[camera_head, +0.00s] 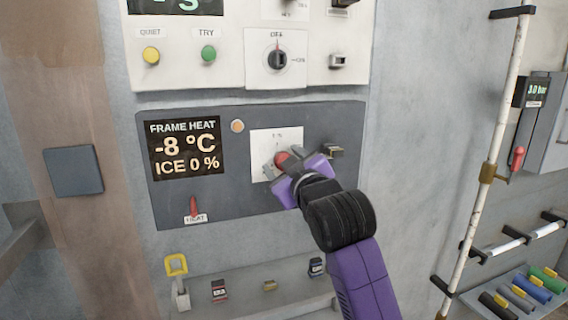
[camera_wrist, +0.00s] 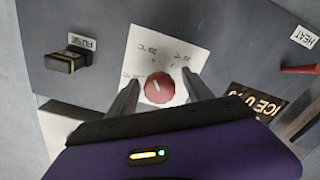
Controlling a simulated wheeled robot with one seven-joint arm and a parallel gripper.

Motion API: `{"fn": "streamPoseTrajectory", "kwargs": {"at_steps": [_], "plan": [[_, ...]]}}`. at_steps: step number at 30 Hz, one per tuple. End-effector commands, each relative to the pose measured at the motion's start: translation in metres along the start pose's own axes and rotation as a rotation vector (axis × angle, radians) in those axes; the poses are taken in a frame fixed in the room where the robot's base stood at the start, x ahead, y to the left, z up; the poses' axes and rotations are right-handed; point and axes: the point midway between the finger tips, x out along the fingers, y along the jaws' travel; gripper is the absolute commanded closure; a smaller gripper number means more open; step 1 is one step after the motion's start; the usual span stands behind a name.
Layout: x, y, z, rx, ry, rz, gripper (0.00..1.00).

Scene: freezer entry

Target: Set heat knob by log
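The red heat knob (camera_wrist: 159,88) sits on a white dial plate (camera_wrist: 140,50) with temperature marks, on the dark frame-heat panel. It also shows in the head view (camera_head: 282,159), partly covered by my gripper. A pale pointer line is on the knob's face. My gripper (camera_wrist: 159,92) is open, with one finger on either side of the knob and a visible gap to each. In the head view my gripper (camera_head: 280,165) is at the dial plate. The panel display (camera_head: 185,148) reads FRAME HEAT, -8 °C, ICE 0 %. No log is recognisable in view.
A red HEAT lever (camera_head: 194,207) is at the panel's lower left. A FUSE block (camera_wrist: 65,60) sits beside the dial; it also shows in the head view (camera_head: 334,151). Above is a white panel with a QUIET button (camera_head: 151,55), a TRY button (camera_head: 208,53) and a black knob (camera_head: 277,60).

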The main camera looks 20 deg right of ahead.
Motion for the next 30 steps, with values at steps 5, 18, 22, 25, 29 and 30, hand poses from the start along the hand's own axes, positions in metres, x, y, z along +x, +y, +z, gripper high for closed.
{"fn": "streamPoseTrajectory", "kwargs": {"at_steps": [5, 18, 22, 25, 29, 30], "plan": [[-0.009, 0.000, 0.000, 0.000, 0.003, 0.001, 0.41], [-0.071, -0.001, 0.002, 0.000, 0.000, 0.000, 0.41], [-0.077, 0.000, 0.001, 0.000, -0.001, 0.000, 0.41], [-0.077, 0.000, 0.001, 0.000, -0.001, 0.000, 0.41], [-0.077, 0.000, 0.001, 0.000, -0.001, 0.000, 0.41], [-0.077, 0.000, 0.001, 0.000, -0.001, 0.000, 0.41]]}}
